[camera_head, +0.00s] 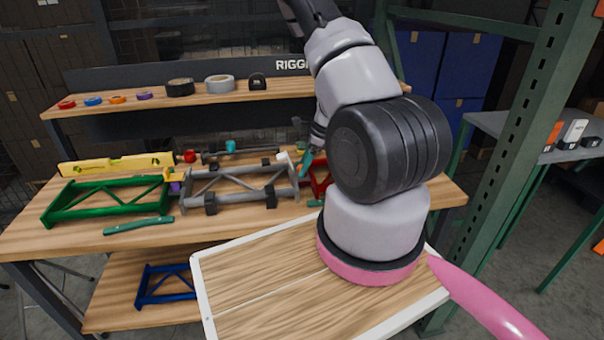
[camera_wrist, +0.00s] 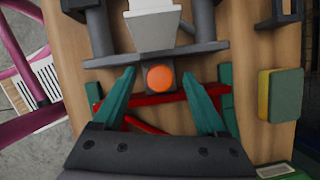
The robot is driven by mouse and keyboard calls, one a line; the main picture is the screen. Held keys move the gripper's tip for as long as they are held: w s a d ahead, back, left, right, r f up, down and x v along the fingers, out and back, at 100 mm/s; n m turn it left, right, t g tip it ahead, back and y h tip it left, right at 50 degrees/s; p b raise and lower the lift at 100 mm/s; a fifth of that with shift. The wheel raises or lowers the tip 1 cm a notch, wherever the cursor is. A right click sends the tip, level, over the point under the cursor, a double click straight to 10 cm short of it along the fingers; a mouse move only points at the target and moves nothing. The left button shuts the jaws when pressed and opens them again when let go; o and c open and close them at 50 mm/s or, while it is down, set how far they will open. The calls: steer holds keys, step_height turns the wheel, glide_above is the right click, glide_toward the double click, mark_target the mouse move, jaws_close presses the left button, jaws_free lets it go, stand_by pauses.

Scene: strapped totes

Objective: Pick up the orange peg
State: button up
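The orange peg (camera_wrist: 160,78) shows as a round orange face in the wrist view. It sits against a dark block at the edge of a grey frame (camera_wrist: 97,62). My gripper (camera_wrist: 158,82) is open, with one teal finger to the left of the peg and one to the right. Gaps show between the fingers and the peg, and nothing is held.
A red frame (camera_wrist: 150,98) lies beyond the fingers. A light block (camera_wrist: 152,28) stands on the grey frame. A green and yellow sponge-like block (camera_wrist: 280,95) is to the right. A green frame (camera_head: 105,198) and yellow level (camera_head: 115,165) lie on the bench's left.

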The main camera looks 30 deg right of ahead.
jaws_close()
steer(key=shift+r, duration=0.1)
step_height(320, 180, up, 15)
stand_by(0.9)
